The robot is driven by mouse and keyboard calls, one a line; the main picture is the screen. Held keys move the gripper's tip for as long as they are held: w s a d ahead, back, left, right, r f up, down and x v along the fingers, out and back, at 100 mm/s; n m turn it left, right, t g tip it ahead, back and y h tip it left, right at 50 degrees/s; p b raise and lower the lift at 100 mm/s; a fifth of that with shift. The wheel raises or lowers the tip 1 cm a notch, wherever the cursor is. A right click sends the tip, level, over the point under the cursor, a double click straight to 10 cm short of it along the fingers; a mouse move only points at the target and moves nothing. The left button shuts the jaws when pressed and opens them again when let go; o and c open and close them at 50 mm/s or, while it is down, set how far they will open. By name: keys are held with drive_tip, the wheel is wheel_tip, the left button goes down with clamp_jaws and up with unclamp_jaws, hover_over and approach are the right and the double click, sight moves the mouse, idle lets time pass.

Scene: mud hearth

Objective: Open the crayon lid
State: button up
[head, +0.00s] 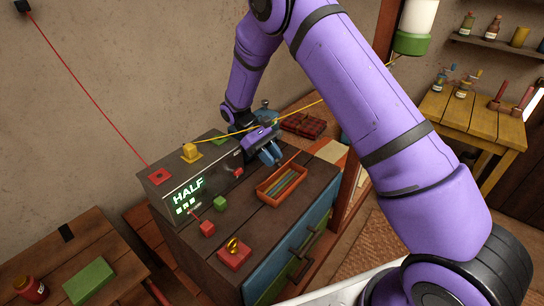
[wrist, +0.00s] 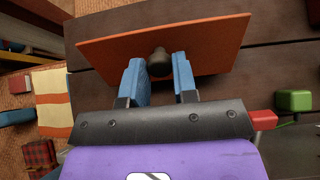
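An orange crayon box (head: 262,193) sits on the dark wooden cabinet top in the head view, with yellow and bluish sticks showing inside its rim. In the wrist view, a flat orange panel (wrist: 205,45) with a short dark knob (wrist: 158,62) faces me; I cannot tell for certain how the panel joins the box. My gripper (head: 271,156) is just behind the box in the head view. In the wrist view my gripper's blue fingers (wrist: 159,72) are apart, one on each side of the knob. Contact with the knob cannot be made out.
A grey control box (head: 180,188) reading HALF stands left of the crayon box. A green cube (head: 220,202), a red cube (head: 207,228) and a red block with a gold ring (head: 234,254) lie in front. A plaid cloth (head: 303,125) lies behind.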

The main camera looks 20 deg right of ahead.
drive_tip(key=o, duration=0.4)
drive_tip(key=v, duration=1.1)
